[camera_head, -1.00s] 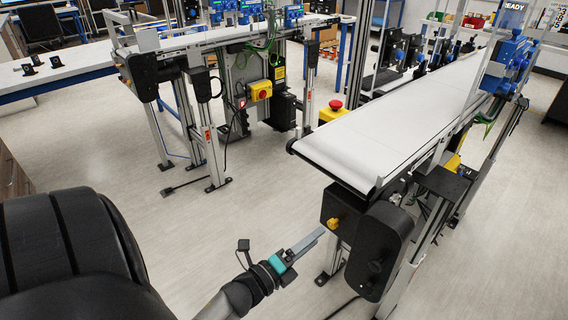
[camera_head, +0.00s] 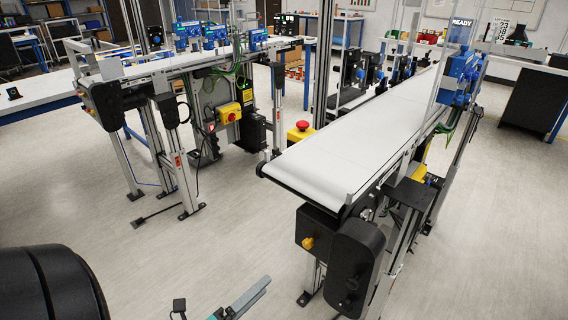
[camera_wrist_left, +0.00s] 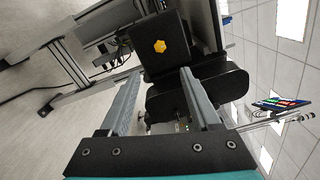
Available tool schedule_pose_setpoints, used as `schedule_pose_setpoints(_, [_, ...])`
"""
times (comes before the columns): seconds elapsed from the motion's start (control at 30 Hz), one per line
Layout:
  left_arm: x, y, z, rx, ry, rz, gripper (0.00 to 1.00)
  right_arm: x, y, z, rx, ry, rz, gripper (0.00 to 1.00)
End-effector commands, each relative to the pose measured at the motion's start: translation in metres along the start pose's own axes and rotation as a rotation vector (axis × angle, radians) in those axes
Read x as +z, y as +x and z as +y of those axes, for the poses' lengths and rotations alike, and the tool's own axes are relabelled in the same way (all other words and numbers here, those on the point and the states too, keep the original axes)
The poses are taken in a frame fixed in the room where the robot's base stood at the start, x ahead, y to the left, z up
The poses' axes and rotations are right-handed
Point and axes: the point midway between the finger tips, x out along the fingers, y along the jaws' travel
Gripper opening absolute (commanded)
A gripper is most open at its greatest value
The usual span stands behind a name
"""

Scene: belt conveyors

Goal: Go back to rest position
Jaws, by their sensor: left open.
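My left gripper (camera_head: 250,296) shows at the bottom middle of the head view, low in front of the near end of the right conveyor. In the left wrist view my left gripper (camera_wrist_left: 158,88) has its two grey fingers apart with nothing between them. Beyond the fingertips is the conveyor's black end housing (camera_wrist_left: 180,42) with a yellow knob. I cannot tell the exact gap to it, but the fingers look apart from it. My right gripper is in neither view.
The right conveyor (camera_head: 350,150) has a bare white belt. Its black motor housing (camera_head: 356,268) hangs below the near end. A second conveyor (camera_head: 170,66) stands at the left. A red emergency stop button (camera_head: 302,125) sits between them. The floor (camera_head: 150,255) at lower left is open.

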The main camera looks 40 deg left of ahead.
Motion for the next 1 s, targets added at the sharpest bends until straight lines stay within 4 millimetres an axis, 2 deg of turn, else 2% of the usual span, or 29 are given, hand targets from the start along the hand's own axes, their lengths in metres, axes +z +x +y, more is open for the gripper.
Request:
schedule_pose_setpoints(0.17, [0.000, 0.000, 0.000, 0.000, 0.000, 0.000, 0.64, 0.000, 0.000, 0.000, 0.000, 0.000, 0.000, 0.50])
schedule_pose_setpoints(0.27, [-0.002, 0.001, 0.007, 0.018, -0.031, -0.004, 0.64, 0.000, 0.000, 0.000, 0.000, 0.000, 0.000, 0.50])
schedule_pose_setpoints(0.37, [-0.012, 0.001, 0.034, 0.091, -0.157, -0.022, 0.64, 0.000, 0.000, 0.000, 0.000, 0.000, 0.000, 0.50])
schedule_pose_setpoints(0.47, [-0.035, -0.005, 0.083, 0.234, -0.385, -0.063, 0.64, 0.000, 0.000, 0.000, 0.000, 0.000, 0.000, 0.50])
schedule_pose_setpoints(0.53, [-0.059, -0.015, 0.125, 0.367, -0.576, -0.107, 0.64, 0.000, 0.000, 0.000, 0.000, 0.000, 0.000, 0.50])
schedule_pose_setpoints(0.6, [-0.086, -0.032, 0.165, 0.511, -0.756, -0.164, 0.64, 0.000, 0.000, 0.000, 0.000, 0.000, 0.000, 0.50])
schedule_pose_setpoints(0.67, [-0.110, -0.051, 0.197, 0.637, -0.895, -0.224, 0.64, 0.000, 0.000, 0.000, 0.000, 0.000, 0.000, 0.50])
schedule_pose_setpoints(0.7, [-0.125, -0.067, 0.216, 0.723, -0.980, -0.271, 0.64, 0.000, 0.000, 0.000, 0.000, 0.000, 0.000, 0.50])
schedule_pose_setpoints(0.77, [-0.147, -0.093, 0.242, 0.851, -1.093, -0.352, 0.64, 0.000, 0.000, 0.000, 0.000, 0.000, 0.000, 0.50])
schedule_pose_setpoints(0.8, [-0.161, -0.112, 0.257, 0.935, -1.156, -0.413, 0.64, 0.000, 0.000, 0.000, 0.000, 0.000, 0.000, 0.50])
schedule_pose_setpoints(0.9, [-0.186, -0.160, 0.284, 1.119, -1.268, -0.571, 0.64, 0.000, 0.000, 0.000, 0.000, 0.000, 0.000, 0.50])
schedule_pose_setpoints(1.0, [-0.201, -0.201, 0.300, 1.253, -1.325, -0.722, 0.64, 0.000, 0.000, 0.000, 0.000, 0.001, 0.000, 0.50])
